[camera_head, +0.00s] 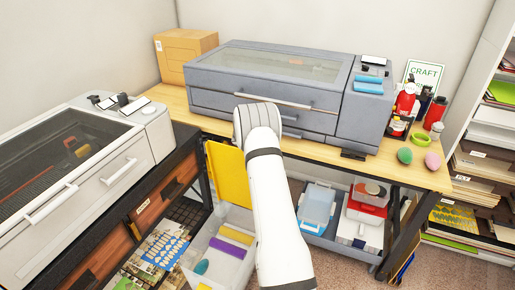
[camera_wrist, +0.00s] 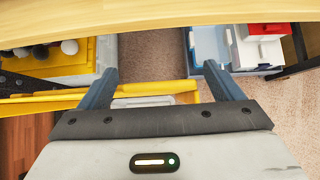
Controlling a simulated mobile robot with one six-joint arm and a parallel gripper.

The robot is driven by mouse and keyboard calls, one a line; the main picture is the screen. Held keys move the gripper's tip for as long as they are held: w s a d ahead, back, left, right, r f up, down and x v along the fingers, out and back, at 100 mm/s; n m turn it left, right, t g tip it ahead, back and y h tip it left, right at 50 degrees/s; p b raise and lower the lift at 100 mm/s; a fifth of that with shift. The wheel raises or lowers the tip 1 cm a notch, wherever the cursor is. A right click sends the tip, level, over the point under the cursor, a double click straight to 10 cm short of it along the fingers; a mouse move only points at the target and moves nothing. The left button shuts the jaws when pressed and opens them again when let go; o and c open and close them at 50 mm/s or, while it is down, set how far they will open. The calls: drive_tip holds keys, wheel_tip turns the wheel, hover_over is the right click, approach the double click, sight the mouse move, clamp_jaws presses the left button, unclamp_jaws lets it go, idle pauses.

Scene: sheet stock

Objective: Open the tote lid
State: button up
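The yellow tote lid (camera_head: 228,174) stands steeply raised at the back left of the pale tote (camera_head: 222,276), whose inside shows from above. In the wrist view a yellow edge, apparently the lid's (camera_wrist: 158,87), runs across between the fingers. My gripper (camera_wrist: 160,76) is open, its two grey fingers wide apart, with neither clearly pinching the edge. Whether a finger touches the lid I cannot tell.
The wooden table (camera_head: 430,172) overhangs the tote; its edge crosses the top of the wrist view. A grey machine (camera_head: 280,80) stands on it. A blue-lidded box (camera_head: 317,205) and a red-and-white stack (camera_head: 366,205) sit in a low bin under the table, right of my arm.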

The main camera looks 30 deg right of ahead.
drive_tip(key=b+v, duration=0.2)
drive_tip(key=v, duration=0.6)
idle(0.4)
